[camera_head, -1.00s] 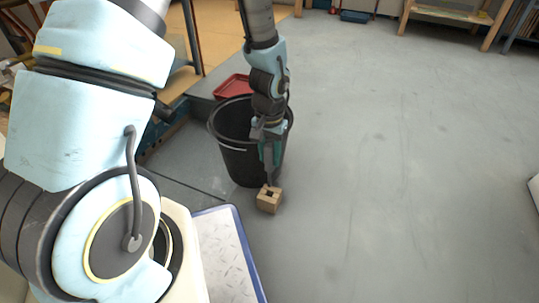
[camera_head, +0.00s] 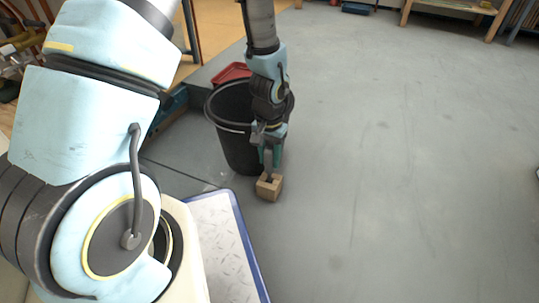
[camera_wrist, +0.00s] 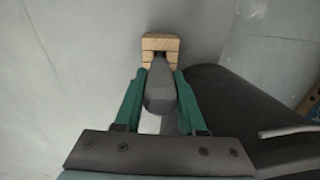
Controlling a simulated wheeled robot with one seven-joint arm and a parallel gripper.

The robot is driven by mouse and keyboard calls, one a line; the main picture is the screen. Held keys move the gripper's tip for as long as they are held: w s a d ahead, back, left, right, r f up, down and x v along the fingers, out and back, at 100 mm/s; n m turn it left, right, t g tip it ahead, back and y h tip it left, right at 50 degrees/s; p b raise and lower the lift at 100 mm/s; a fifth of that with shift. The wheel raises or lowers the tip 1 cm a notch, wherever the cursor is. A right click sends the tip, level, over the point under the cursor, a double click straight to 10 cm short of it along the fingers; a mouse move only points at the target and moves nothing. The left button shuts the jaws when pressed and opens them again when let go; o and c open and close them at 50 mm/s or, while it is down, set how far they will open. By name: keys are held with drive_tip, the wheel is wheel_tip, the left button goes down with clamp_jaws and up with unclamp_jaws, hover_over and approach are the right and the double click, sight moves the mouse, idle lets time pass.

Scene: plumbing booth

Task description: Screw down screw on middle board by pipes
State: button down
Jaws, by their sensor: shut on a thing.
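My gripper (camera_head: 269,160) points down beside a black bucket. It also shows in the wrist view (camera_wrist: 160,88), where its green fingers are shut on a grey elongated tool (camera_wrist: 160,92). The tool's far end reaches a small light-wood block (camera_head: 270,188) with a dark opening. The block also shows in the wrist view (camera_wrist: 161,43), just beyond the fingertips. It seems to stand on the floor. I cannot tell whether the tool's tip is inside the opening or only over it. No screw, middle board or pipes can be made out.
The black bucket (camera_head: 232,135) stands right behind and left of the block. A red tray (camera_head: 230,73) lies behind it. A blue-edged plate (camera_head: 218,235) is in front. Wooden furniture (camera_head: 455,12) stands at the back. The grey floor (camera_head: 400,160) to the right is clear.

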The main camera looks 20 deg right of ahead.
drive_tip(key=shift+f, duration=0.4)
drive_tip(key=shift+c, duration=2.1)
unclamp_jaws()
wheel_tip(320, 180, up, 11)
drive_tip(key=p, duration=0.6)
drive_tip(key=w+a+r+n+p, duration=0.35)
drive_tip(key=a+r+p, duration=0.35)
drive_tip(key=a+r, duration=0.6)
drive_tip(key=s+a+r+n+p, duration=0.1)
drive_tip(key=a+r+n+p, duration=0.1)
drive_tip(key=a+r, duration=0.4)
drive_tip(key=s+a+r+n+t+p, duration=0.1)
drive_tip(key=a+r+p, duration=0.4)
drive_tip(key=r, duration=0.7)
drive_tip(key=shift+s+a+n+t, duration=0.3)
drive_tip(key=shift+a+n, duration=0.45)
drive_tip(key=shift+a, duration=0.15)
drive_tip(key=shift+o, duration=0.3)
wheel_tip(320, 180, up, 37)
drive_tip(key=p, duration=3.7)
drive_tip(key=shift+w+d+f, duration=0.2)
drive_tip(key=shift+d, duration=0.05)
